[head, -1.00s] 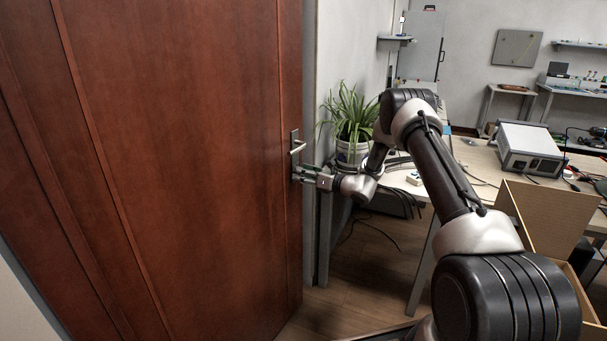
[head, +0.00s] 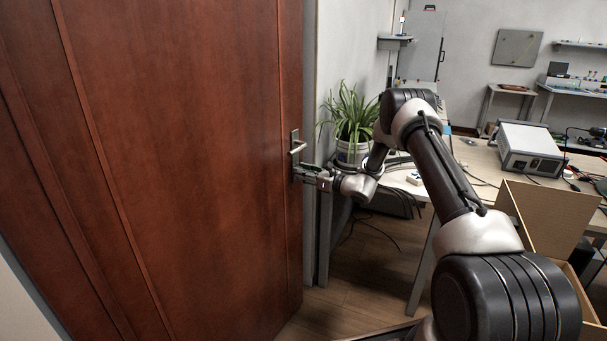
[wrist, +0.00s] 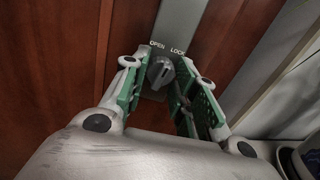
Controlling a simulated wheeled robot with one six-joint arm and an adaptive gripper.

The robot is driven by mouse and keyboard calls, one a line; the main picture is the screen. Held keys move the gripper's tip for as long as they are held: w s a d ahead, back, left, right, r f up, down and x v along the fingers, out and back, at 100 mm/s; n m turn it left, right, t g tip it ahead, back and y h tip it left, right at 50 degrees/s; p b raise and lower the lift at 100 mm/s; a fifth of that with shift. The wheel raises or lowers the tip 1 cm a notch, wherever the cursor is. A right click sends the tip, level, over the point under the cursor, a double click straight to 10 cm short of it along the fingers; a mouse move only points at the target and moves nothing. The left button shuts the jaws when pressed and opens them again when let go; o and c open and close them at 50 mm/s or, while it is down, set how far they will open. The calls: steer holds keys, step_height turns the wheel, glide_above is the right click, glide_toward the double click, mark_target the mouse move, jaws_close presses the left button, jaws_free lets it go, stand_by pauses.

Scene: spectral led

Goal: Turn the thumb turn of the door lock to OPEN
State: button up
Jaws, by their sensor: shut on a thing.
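The brown wooden door (head: 190,150) fills the left of the head view. A metal lock plate with a lever handle (head: 298,148) is near its right edge. In the wrist view the grey thumb turn (wrist: 160,73) sits on the plate (wrist: 182,22), below the printed words OPEN, at left, and LOCK, at right. My gripper (head: 304,173) is at the lower part of the plate, under the lever. Its green-padded fingers (wrist: 167,80) are on either side of the thumb turn and shut on it. The fingers hide the thumb turn in the head view.
A potted plant (head: 350,125) stands behind my wrist. To the right is a workbench (head: 480,160) with a grey instrument (head: 530,148) and cables. An open cardboard box (head: 548,215) is beside my arm. Some wooden floor (head: 365,265) is clear.

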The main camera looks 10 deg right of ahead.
steer(key=n, duration=0.6)
steer(key=shift+n, duration=0.4)
stand_by(0.4)
steer(key=o, duration=1)
steer(key=shift+o, duration=0.2)
steer(key=v, duration=1.2)
